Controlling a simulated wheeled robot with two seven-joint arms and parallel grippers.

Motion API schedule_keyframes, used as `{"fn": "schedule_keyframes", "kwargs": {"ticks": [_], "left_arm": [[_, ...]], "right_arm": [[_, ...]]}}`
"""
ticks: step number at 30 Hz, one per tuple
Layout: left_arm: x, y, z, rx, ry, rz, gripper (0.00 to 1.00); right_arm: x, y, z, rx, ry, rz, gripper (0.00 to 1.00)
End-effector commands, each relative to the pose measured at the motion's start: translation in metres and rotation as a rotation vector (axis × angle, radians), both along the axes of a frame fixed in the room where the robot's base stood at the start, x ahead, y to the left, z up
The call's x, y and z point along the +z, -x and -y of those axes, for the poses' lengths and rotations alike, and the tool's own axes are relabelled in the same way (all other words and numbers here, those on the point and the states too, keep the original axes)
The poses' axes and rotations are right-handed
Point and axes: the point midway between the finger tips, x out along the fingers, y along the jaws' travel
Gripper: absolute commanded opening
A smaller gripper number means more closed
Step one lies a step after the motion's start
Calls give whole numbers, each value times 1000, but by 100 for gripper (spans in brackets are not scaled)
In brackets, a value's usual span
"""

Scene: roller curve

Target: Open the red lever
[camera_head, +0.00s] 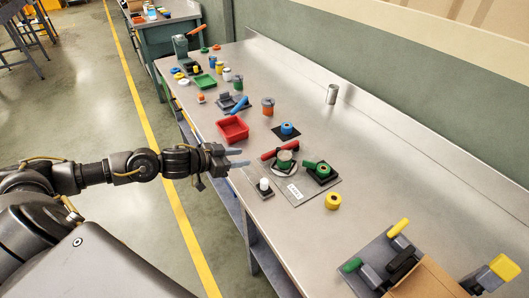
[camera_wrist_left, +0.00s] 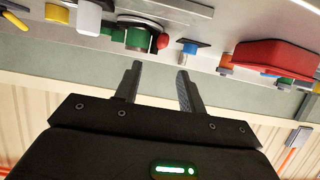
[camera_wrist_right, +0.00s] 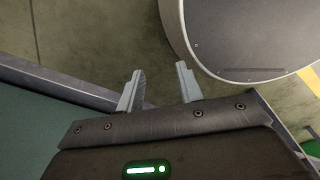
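The red lever (camera_head: 278,150) is a bar lying across a round green-and-pale fixture (camera_head: 284,165) on a grey plate on the bench. A rounded red end (camera_wrist_left: 162,41), likely the lever's, shows beside the green fixture in the left wrist view. My left gripper (camera_head: 241,158) is open and empty, just left of the lever at the bench's front edge, not touching it. Its two fingers also show apart in the left wrist view (camera_wrist_left: 158,78). My right gripper (camera_wrist_right: 159,78) is open and empty in the right wrist view, and it is outside the head view.
The bench toward the wall is mostly clear.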

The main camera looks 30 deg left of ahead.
Motion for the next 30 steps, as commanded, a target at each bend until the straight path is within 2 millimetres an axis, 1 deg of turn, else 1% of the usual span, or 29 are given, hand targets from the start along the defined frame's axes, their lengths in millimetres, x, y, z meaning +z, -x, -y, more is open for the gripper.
{"fn": "schedule_keyframes", "kwargs": {"ticks": [1, 3, 6, 8, 12, 15, 20, 28, 29, 30], "left_arm": [[0, -7, 4, 2, 5, 3, 40], [-4, -18, 11, 1, 5, 3, 40], [-11, -34, 20, 1, 5, 3, 40], [-16, -43, 26, 0, 3, 1, 40], [-25, -61, 37, -2, 2, 2, 40], [-30, -71, 42, -3, 2, 2, 40], [-35, -78, 47, -4, 1, 2, 40], [-36, -79, 47, -4, 0, 1, 40], [-36, -78, 47, -4, 0, 1, 37], [-36, -78, 47, -4, 0, 1, 32]], "right_arm": [[4, 15, 1, 0, 2, -21, 36], [7, 28, 2, 0, 4, -40, 36], [11, 32, 2, 0, 4, -45, 36], [14, 27, 2, 1, 4, -39, 36], [19, 3, 1, 1, 1, -4, 36], [22, -7, 0, 1, 0, 11, 36], [22, -4, 1, 1, 0, 5, 36], [21, 12, 1, 1, 2, -16, 36], [22, 12, 1, 1, 2, -17, 36], [22, 12, 1, 1, 2, -17, 36]]}}
